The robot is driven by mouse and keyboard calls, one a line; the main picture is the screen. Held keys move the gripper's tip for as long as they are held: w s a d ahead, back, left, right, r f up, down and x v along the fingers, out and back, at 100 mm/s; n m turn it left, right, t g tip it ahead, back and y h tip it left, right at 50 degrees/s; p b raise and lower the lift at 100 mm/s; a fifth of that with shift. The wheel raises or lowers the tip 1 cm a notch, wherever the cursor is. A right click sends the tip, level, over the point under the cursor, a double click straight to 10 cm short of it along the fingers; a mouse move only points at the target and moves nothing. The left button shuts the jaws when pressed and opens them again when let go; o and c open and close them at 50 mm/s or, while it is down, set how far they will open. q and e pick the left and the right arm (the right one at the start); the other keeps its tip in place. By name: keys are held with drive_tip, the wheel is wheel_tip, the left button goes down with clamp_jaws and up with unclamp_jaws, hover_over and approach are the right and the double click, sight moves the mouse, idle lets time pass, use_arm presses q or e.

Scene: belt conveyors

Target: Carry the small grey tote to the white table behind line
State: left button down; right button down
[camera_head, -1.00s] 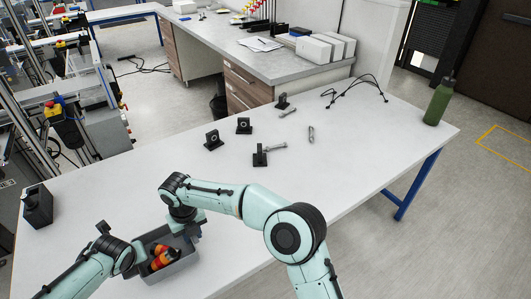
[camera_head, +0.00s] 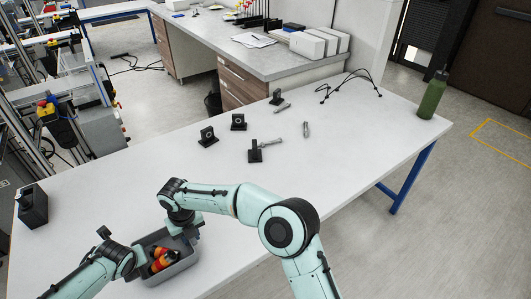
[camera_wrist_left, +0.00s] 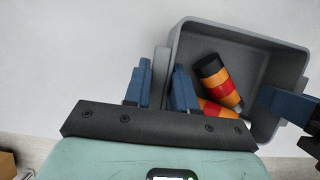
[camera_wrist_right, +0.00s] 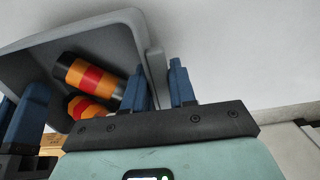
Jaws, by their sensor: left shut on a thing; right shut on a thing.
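The small grey tote (camera_head: 178,270) is low in the head view, over the near part of the white table (camera_head: 330,180). It holds orange, red and black cylinders (camera_head: 161,259), also seen in the left wrist view (camera_wrist_left: 217,82) and right wrist view (camera_wrist_right: 88,77). My left gripper (camera_head: 136,262) is shut on the tote's left wall; its fingers (camera_wrist_left: 160,88) straddle that wall. My right gripper (camera_head: 190,230) is shut on the opposite wall, with its fingers (camera_wrist_right: 158,85) either side. The tote looks about level. I cannot tell whether its base touches the table.
Several black brackets (camera_head: 238,123) and bolts lie mid-table. A green bottle (camera_head: 432,97) and black cable (camera_head: 347,84) are at the far right. A black holder (camera_head: 32,206) stands at the left. A grey workbench (camera_head: 260,58) with white boxes is behind; conveyor equipment (camera_head: 75,110) is left.

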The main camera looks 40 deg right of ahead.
use_arm(q)
drive_tip(key=shift+f, duration=0.55)
use_arm(e)
drive_tip(key=shift+f, duration=0.55)
use_arm(q)
drive_tip(key=c, duration=0.9)
unclamp_jaws()
drive_tip(key=shift+f, duration=0.1)
use_arm(e)
drive_tip(key=c, duration=0.9)
unclamp_jaws()
drive_tip(key=shift+f, duration=0.1)
use_arm(q)
drive_tip(key=v, duration=1.2)
use_arm(e)
drive_tip(key=r, duration=0.8)
drive_tip(key=s+r, duration=0.1)
drive_tip(key=r, duration=0.3)
use_arm(q)
drive_tip(key=shift+s+f, duration=0.1)
use_arm(e)
drive_tip(key=shift+f, duration=0.1)
